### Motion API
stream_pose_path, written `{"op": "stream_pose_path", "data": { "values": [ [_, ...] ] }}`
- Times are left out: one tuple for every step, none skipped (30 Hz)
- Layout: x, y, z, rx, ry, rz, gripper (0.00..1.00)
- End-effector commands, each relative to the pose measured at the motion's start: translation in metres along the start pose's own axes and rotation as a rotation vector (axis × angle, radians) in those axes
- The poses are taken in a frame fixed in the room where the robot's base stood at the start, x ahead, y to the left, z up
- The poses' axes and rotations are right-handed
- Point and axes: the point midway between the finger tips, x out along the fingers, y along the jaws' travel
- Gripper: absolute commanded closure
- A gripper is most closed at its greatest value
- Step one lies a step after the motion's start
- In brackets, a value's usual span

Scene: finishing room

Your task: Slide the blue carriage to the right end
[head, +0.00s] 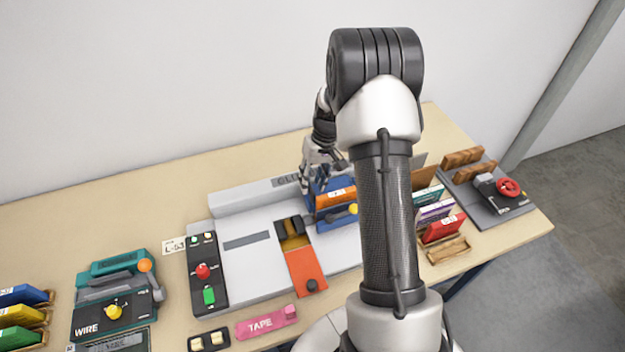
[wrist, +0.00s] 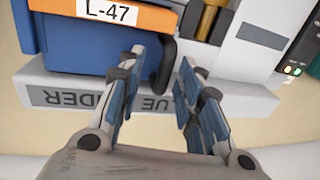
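The blue carriage (head: 345,217) sits on the grey glue binder (head: 262,262), right of its middle in the head view. It carries an orange block (head: 335,197) labelled L-47. In the wrist view, where the binder's lettering is upside down, the carriage (wrist: 70,62) is at upper left. A black upright handle (wrist: 166,68) stands at its edge. My gripper (head: 322,180) is at the carriage's back left in the head view. In the wrist view my gripper (wrist: 162,65) is open, its fingers on either side of the handle. Contact cannot be told. My arm hides the binder's right end.
An orange slide (head: 304,270) with a black knob lies left of the carriage. A control panel (head: 206,272) with buttons is at the binder's left. Upright coloured books (head: 436,212) and a device with a red wheel (head: 509,188) stand to the right. The back-left table is clear.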

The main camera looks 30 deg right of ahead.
Motion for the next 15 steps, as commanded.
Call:
{"op": "stream_pose_path", "data": {
  "values": [
    [0.000, 0.000, 0.000, 0.000, -0.001, -0.001, 0.67],
    [0.000, 0.000, 0.000, 0.000, -0.001, -0.001, 0.67],
    [0.001, -0.001, 0.000, 0.001, -0.001, -0.001, 0.67],
    [0.000, -0.001, 0.000, 0.001, -0.002, -0.001, 0.67],
    [0.000, -0.001, 0.000, 0.001, -0.001, -0.001, 0.67],
    [-0.001, -0.001, 0.000, 0.001, -0.001, -0.001, 0.67],
    [-0.003, -0.001, 0.000, 0.001, -0.001, -0.001, 0.67],
    [-0.006, -0.001, 0.000, 0.001, 0.000, -0.001, 0.67],
    [-0.010, -0.001, 0.000, 0.001, 0.001, -0.001, 0.67],
    [-0.015, 0.000, -0.001, 0.001, 0.002, 0.000, 0.67],
    [-0.020, 0.000, -0.001, 0.001, 0.002, 0.000, 0.67],
    [-0.028, 0.000, -0.001, 0.001, 0.003, 0.000, 0.67],
    [-0.034, 0.000, -0.001, 0.001, 0.004, 0.001, 0.67],
    [-0.041, 0.000, -0.001, 0.001, 0.004, 0.001, 0.67],
    [-0.050, 0.000, -0.001, 0.001, 0.004, 0.001, 0.67]
  ]
}}
